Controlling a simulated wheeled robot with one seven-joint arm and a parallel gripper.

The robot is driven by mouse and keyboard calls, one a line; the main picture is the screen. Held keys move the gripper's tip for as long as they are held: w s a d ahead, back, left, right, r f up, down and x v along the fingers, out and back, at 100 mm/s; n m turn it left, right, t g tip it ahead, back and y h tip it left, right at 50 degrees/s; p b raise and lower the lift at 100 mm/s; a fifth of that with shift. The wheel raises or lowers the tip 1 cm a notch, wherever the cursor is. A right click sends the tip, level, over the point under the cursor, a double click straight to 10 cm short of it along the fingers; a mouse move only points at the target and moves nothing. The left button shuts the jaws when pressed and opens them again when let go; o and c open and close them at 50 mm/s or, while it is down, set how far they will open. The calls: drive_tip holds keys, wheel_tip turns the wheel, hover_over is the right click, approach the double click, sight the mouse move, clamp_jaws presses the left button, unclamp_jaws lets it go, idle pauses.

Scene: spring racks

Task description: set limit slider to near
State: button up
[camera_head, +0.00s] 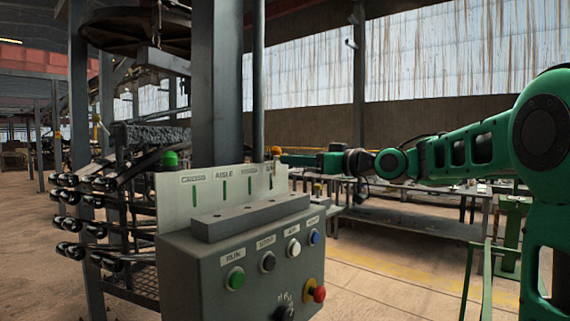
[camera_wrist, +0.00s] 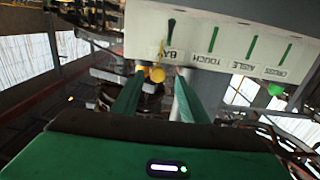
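A pale upright panel (camera_head: 205,200) stands on a grey control box, with slots labelled CROSS, AISLE, TOUCH and BAY; it shows upside down in the wrist view (camera_wrist: 215,22). I can read no "limit" or "near" label. An orange-yellow knob (camera_head: 276,150) sits at the panel's upper right edge, near the BAY slot. In the wrist view this knob (camera_wrist: 157,74) lies between the fingertips of my gripper (camera_wrist: 160,72), close to the left finger, with a gap to the right one. My gripper is open. A green knob (camera_head: 170,159) sits above CROSS; it also shows in the wrist view (camera_wrist: 276,89).
The grey control box (camera_head: 190,280) carries green, black, white and blue buttons, a red emergency button (camera_head: 318,294) and a dark selector (camera_head: 287,312). A rack of dark coils (camera_head: 90,220) stands at left. A long metal table (camera_head: 420,195) stands behind at right.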

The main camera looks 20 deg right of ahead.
drive_tip(key=v, duration=0.5)
drive_tip(key=shift+s+d, duration=0.2)
drive_tip(key=shift+s, duration=0.05)
